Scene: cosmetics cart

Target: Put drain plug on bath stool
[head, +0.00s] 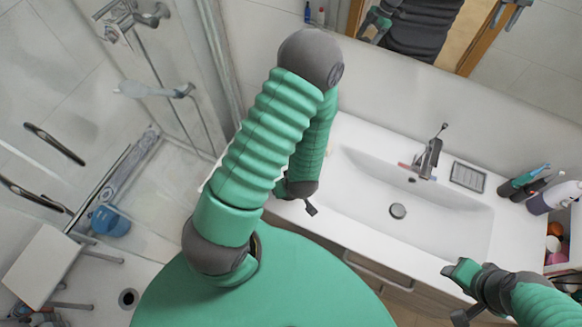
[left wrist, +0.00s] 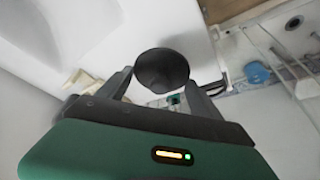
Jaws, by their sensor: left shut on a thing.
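The drain plug (left wrist: 162,70) is a dark round disc with a raised middle. In the left wrist view it sits between the two fingers of my left gripper (left wrist: 160,82), which is shut on it. In the head view my left gripper (head: 300,198) is at the left end of the washbasin counter, mostly behind my forearm, and I cannot make out the plug there. The bath stool (head: 42,264) has a white seat and grey legs and stands at the far left, well apart from my left gripper. My right gripper (head: 453,294) is empty with its fingers apart, in front of the counter.
A white washbasin (head: 440,215) with a tap (head: 430,155) fills the counter. Several bottles (head: 540,185) stand at its right end. A blue bucket (head: 110,221) is on the shower floor near the stool. A glass screen and metal rails are around the shower.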

